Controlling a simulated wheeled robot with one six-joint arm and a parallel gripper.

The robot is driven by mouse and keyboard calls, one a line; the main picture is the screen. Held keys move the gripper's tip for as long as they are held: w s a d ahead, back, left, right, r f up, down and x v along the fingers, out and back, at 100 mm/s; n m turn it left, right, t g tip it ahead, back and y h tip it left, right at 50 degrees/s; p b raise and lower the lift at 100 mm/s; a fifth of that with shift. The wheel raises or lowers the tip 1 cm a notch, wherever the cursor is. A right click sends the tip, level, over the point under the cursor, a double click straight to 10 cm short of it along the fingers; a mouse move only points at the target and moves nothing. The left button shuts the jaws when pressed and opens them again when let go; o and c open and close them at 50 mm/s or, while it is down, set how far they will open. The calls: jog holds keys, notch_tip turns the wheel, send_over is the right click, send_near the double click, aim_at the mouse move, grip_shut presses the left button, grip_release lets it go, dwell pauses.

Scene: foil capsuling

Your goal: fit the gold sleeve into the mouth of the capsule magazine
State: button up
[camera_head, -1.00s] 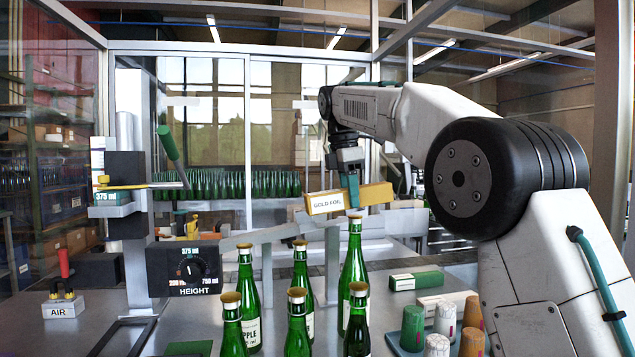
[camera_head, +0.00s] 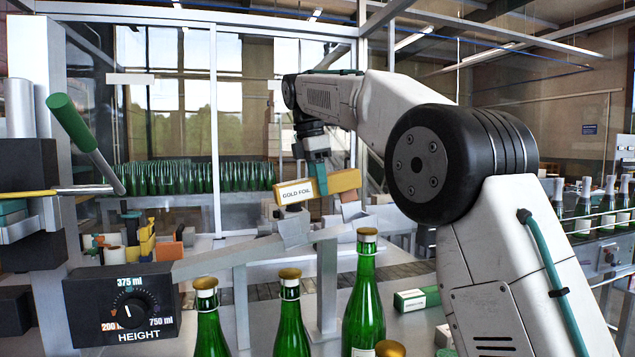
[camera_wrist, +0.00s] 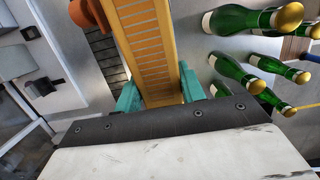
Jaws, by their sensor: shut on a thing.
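The gold sleeve is a long gold box with a white GOLD FOIL label (camera_head: 296,193). My gripper (camera_head: 318,172) is shut on it from above and holds it nearly level. In the wrist view the slotted gold sleeve (camera_wrist: 150,45) sits between the teal fingers of my gripper (camera_wrist: 158,90). A sloping grey chute (camera_head: 225,260) on posts, which looks like the capsule magazine, rises to the right. Grey flared plates (camera_head: 292,230) at its upper part sit just below the sleeve. The sleeve seems above and apart from them; its exact alignment with the mouth is unclear.
Green bottles with gold caps (camera_head: 364,290) stand in front of the chute. A black HEIGHT dial box (camera_head: 122,303) is at left, with a green-handled lever (camera_head: 78,128) above it. A green-and-white box (camera_head: 416,298) lies on the table at right.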

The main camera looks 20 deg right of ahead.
aim_at(328, 232)
jog(key=shift+d+f, duration=0.3)
jog(key=shift+f, duration=0.5)
jog(key=shift+d+f, duration=0.15)
jog(key=shift+f, duration=0.85)
jog(key=shift+d+f, duration=0.15)
jog(key=shift+f, duration=0.85)
jog(key=shift+d+f, duration=0.15)
jog(key=shift+f, duration=0.65)
jog(key=shift+d+f, duration=0.15)
jog(key=shift+f, duration=0.65)
jog(key=o, duration=1.2)
jog(key=r, duration=0.2)
jog(key=a+r, duration=0.1)
jog(key=r, duration=0.4)
jog(key=shift+a+r, duration=0.15)
jog(key=shift+r, duration=0.15)
